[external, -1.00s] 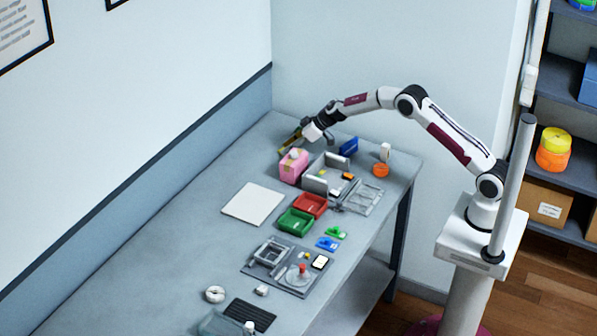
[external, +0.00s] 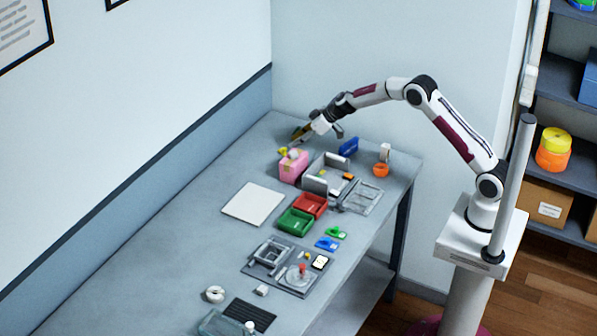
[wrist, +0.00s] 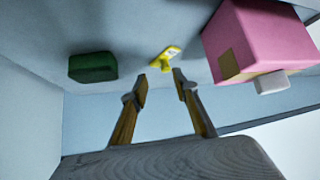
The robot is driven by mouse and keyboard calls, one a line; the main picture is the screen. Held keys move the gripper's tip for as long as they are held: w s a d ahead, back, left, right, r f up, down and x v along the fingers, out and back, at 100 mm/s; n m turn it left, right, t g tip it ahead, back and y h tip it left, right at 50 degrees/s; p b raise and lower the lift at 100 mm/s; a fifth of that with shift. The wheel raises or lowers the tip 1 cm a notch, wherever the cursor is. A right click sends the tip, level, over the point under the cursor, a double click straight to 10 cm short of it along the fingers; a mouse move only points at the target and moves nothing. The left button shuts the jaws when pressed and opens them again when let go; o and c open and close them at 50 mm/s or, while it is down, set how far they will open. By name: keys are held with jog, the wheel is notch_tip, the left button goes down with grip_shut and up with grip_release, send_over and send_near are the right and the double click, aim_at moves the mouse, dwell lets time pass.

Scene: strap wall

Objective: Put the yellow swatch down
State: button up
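The yellow swatch (wrist: 167,57) shows in the wrist view just beyond my fingertips, with its raised tab toward me. It appears to rest on the grey surface, apart from both fingers. In the external view, the yellow swatch (external: 283,151) is a small yellow patch at the left of the pink box. My gripper (wrist: 160,83) is open, with an empty gap between its fingers. In the external view, my gripper (external: 298,136) is above the far end of the table, behind the pink box, angled down to the left.
The pink box (wrist: 262,42) stands close to the right of the swatch in the wrist view. A dark green block (wrist: 93,67) lies to the left. A white pad (external: 253,203), red bin (external: 311,205) and green bin (external: 295,222) stand nearer on the table (external: 190,245).

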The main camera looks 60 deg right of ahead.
jog(key=v, duration=0.7)
dwell(0.3)
dwell(0.6)
jog(key=s+d+r+m+t+h, duration=0.2)
jog(key=s+r+h, duration=0.15)
jog(key=r, duration=0.75)
jog(key=s+d+r+m+t+h, duration=0.1)
jog(key=s+d+r+t+h, duration=0.3)
jog(key=r, duration=0.8)
jog(key=s+r+m+g, duration=0.2)
jog(key=s+g, duration=0.2)
jog(key=s, duration=1.3)
jog(key=s+a+f+g+y, duration=0.1)
jog(key=s+a+f, duration=0.2)
jog(key=s, duration=0.6)
jog(key=s+a+f+g+y, duration=0.2)
jog(key=s+a+f, duration=0.2)
jog(key=s, duration=0.5)
jog(key=s+a+f+g+y, duration=0.1)
jog(key=s+a+f, duration=0.2)
jog(key=s, duration=0.7)
jog(key=shift+a+f+n+g, duration=0.3)
jog(key=shift+f+n+g, duration=0.1)
jog(key=shift+f, duration=0.05)
